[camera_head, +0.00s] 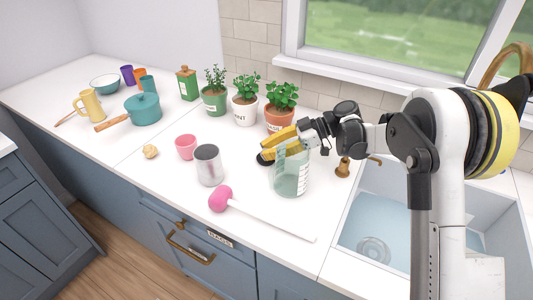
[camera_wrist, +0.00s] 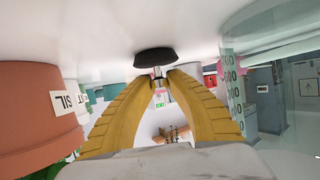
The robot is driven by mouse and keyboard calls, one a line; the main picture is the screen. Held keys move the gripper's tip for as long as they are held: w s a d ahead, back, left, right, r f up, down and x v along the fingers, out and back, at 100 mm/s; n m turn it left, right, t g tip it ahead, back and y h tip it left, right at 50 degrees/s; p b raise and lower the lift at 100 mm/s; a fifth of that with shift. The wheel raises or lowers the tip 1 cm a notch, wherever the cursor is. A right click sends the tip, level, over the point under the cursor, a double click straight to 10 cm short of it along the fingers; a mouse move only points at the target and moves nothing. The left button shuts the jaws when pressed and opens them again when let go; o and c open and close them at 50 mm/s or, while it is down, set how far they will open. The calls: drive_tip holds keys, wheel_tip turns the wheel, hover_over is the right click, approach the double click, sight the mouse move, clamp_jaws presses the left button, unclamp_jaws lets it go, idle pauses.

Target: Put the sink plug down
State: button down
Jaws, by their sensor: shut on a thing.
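The sink plug (camera_wrist: 155,57) is a black disc with a short metal stem. My gripper (camera_wrist: 159,76) is shut on it, its two yellow fingers closed around the stem. In the head view, my gripper (camera_head: 268,148) reaches in low over the counter, behind the clear measuring jug, with the plug (camera_head: 264,157) showing as a dark edge at its tips. The plug's disc faces the white counter (camera_wrist: 100,30) and is close to it. I cannot tell whether it touches. The sink (camera_head: 345,235) with its drain is to the right.
The clear measuring jug (camera_head: 290,175) stands right by my gripper. Behind are potted herbs, the nearest in a terracotta pot (camera_head: 279,121). A tap (camera_head: 343,168) stands at the right.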

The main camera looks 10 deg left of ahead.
drive_tip(key=shift+r, duration=0.1)
drive_tip(key=shift+f, duration=0.2)
drive_tip(key=c, duration=1.4)
unclamp_jaws()
drive_tip(key=shift+r, duration=0.1)
